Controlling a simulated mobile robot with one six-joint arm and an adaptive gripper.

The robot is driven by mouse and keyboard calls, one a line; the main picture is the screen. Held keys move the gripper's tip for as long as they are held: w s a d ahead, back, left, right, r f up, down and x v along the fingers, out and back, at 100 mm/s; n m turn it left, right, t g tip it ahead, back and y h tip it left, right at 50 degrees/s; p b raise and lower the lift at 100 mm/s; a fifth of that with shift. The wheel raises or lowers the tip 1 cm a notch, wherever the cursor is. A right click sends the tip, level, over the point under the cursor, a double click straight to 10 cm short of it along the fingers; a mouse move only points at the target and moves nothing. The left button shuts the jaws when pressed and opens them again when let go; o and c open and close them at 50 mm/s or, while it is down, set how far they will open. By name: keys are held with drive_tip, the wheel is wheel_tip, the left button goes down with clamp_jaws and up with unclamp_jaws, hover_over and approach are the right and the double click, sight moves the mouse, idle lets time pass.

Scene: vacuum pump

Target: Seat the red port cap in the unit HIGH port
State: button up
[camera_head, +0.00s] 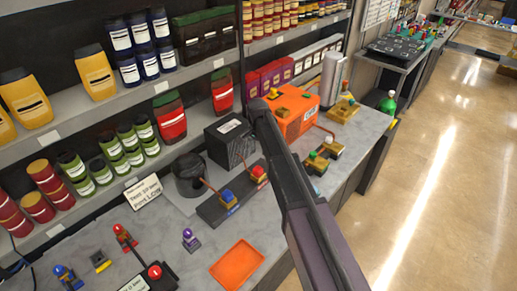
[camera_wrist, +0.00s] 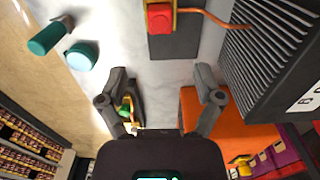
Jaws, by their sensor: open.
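A dark base (camera_head: 231,198) on the counter carries a blue-topped brass fitting (camera_head: 228,194) and a red-topped brass fitting (camera_head: 258,173). The red top (camera_wrist: 160,17) also shows at the upper edge of the wrist view, with an orange hose running right. I cannot read the port labels. A separate small red piece (camera_head: 122,236) stands on the near counter; I cannot tell whether it is the port cap. My gripper (camera_wrist: 162,78) is open and empty over the counter, with the red-topped fitting beyond its fingertips. My gripper is hidden in the head view.
A black ribbed box (camera_wrist: 268,50) stands right of my gripper. An orange unit (camera_head: 294,110) and a green-topped brass fitting (camera_head: 325,147) stand farther along the counter. An orange tray (camera_head: 237,265) and a purple piece (camera_head: 190,240) are nearer. Stocked shelves line the back.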

idle(0.6)
drive_tip(key=s+d+n, duration=0.7)
drive_tip(key=s+d, duration=1.6)
drive_tip(key=s, duration=0.3)
drive_tip(key=shift+d+n, duration=0.15)
drive_tip(key=shift+n, duration=0.15)
drive_tip(key=shift+w+f, duration=0.1)
wheel_tip(320, 180, down, 4)
drive_tip(key=b, duration=0.4)
